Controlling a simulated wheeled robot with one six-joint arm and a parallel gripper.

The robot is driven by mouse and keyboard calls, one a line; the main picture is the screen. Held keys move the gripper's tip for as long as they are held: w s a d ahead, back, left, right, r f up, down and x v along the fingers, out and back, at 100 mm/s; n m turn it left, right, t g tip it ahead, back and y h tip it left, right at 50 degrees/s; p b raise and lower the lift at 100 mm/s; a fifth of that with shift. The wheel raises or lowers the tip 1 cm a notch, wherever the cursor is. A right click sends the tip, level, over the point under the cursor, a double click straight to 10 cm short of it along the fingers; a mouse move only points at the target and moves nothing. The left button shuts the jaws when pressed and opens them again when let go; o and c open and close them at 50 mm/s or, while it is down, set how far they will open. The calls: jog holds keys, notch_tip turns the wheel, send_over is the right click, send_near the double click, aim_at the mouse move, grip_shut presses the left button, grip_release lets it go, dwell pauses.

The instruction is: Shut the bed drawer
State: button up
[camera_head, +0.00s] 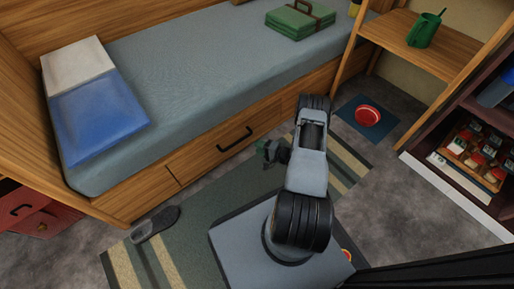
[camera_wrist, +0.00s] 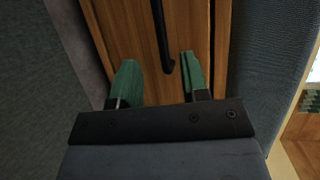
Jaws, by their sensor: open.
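The wooden bed drawer (camera_head: 205,166) is in the bed's front panel, with a black bar handle (camera_head: 235,139) on its face. In the head view I cannot tell clearly how far it stands out from the bed front. In the wrist view the drawer front (camera_wrist: 128,30) fills the middle, and the black handle (camera_wrist: 161,38) runs down between my fingertips. My gripper (camera_wrist: 160,82) has green fingers, apart and empty, facing the wood. In the head view my gripper (camera_head: 264,150) is right of and below the handle, partly hidden by my wrist.
A dark slipper (camera_head: 155,224) lies on the striped rug (camera_head: 190,235). A red bowl (camera_head: 368,116) sits on a blue mat. Shelves (camera_head: 470,150) stand at right.

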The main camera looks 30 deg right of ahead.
jog(key=shift+v, duration=0.95)
jog(key=shift+d, duration=0.1)
